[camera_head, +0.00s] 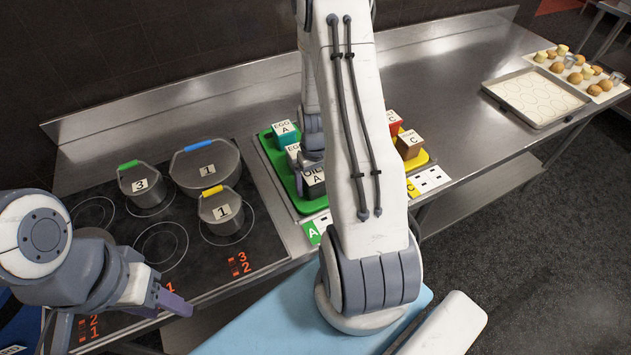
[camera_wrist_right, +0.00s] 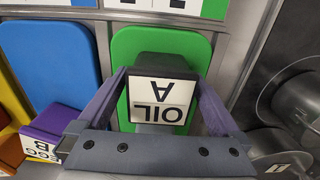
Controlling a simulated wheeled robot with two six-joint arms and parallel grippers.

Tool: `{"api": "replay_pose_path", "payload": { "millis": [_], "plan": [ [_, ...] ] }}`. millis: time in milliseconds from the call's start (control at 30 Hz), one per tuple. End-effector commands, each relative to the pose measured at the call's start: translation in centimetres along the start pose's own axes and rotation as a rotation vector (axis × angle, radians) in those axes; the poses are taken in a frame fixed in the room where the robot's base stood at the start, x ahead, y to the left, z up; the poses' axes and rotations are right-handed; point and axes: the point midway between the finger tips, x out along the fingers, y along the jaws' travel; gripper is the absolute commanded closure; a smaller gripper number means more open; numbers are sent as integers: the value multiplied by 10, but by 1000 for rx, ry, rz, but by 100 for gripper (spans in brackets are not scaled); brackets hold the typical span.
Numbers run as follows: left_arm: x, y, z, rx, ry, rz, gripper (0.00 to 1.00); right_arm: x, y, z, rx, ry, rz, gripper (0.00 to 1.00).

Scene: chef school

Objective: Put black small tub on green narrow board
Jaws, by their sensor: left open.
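The black small tub (camera_head: 314,178), with a white top label "OIL A", is at the green narrow board (camera_head: 284,177) left of my right arm. In the right wrist view the tub (camera_wrist_right: 161,98) is between the fingers of my right gripper (camera_wrist_right: 163,80), whose tips meet its sides. The green board (camera_wrist_right: 190,45) shows behind it; I cannot tell whether the tub's underside touches it. In the head view my right arm hides most of that gripper. My left gripper (camera_head: 172,301) is open and empty near the cooktop's front edge.
Teal (camera_head: 286,133) and white-topped (camera_head: 293,150) "EGG" tubs are close by on the green board's side. Red (camera_head: 393,122) and brown (camera_head: 409,144) tubs stand right of my arm. Pots (camera_head: 205,168) stand on the cooktop. A blue board (camera_wrist_right: 55,65) lies beside the green one.

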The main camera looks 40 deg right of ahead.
Motion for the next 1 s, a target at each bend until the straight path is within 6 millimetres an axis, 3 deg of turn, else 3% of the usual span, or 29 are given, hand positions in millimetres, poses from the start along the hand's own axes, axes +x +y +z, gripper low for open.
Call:
{"api": "replay_pose_path", "payload": {
  "millis": [267,700,1000],
  "plan": [
    [3,0,0,0,0,0,50,-16,0,-1,0,4,1,0],
    [20,-1,1,0,0,0,50,-100,0,-1,0,6,2,0],
    [22,-2,1,0,0,0,50,-123,0,0,0,0,0,0]
  ]
}}
